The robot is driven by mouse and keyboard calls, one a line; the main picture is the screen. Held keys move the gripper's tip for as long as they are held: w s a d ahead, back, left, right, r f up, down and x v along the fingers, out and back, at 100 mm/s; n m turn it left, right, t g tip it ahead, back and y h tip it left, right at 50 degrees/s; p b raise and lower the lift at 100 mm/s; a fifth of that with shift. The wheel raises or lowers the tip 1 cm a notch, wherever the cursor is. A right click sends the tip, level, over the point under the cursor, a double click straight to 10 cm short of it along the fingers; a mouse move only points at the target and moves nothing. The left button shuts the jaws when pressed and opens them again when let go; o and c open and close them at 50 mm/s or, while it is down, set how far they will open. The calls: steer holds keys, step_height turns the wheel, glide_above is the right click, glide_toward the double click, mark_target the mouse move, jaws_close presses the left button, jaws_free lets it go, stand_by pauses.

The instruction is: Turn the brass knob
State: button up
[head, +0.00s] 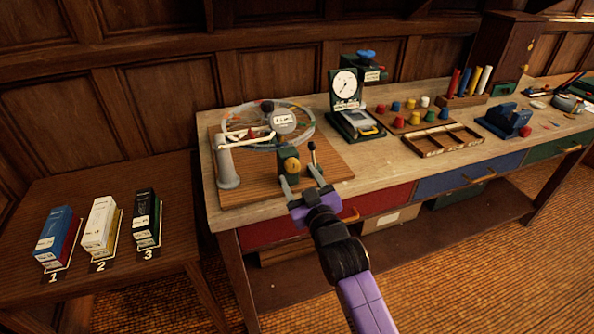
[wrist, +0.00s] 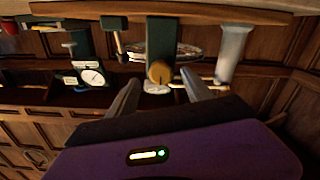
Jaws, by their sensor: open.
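The brass knob (head: 292,165) is a round golden dial on the front of a dark green post, which stands on a wooden base board at the left end of the workbench. In the wrist view the knob (wrist: 159,73) lies ahead, between the fingers as seen from the wrist. My gripper (head: 301,183) is open in front of the post, its two grey fingers apart, and it also shows in the wrist view (wrist: 158,88). The knob does not appear to be gripped. Whether a fingertip touches it cannot be told.
A short black lever (head: 312,152) stands just right of the knob. A dial gauge (head: 346,88) and coloured pegs stand farther right. A lower table (head: 112,180) at left holds three boxes.

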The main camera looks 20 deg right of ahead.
mark_target(292, 166)
steer(key=shift+w, duration=1.4)
steer(key=shift+c, duration=0.5)
jaws_close()
steer(key=m+b, duration=0.1)
steer(key=m, duration=0.2)
steer(key=shift+a+m, duration=0.1)
steer(key=shift+m, duration=0.2)
steer(key=m, duration=1)
steer(key=shift+p, duration=0.3)
steer(key=shift+m+p, duration=0.9)
steer(key=shift+m, duration=1.2)
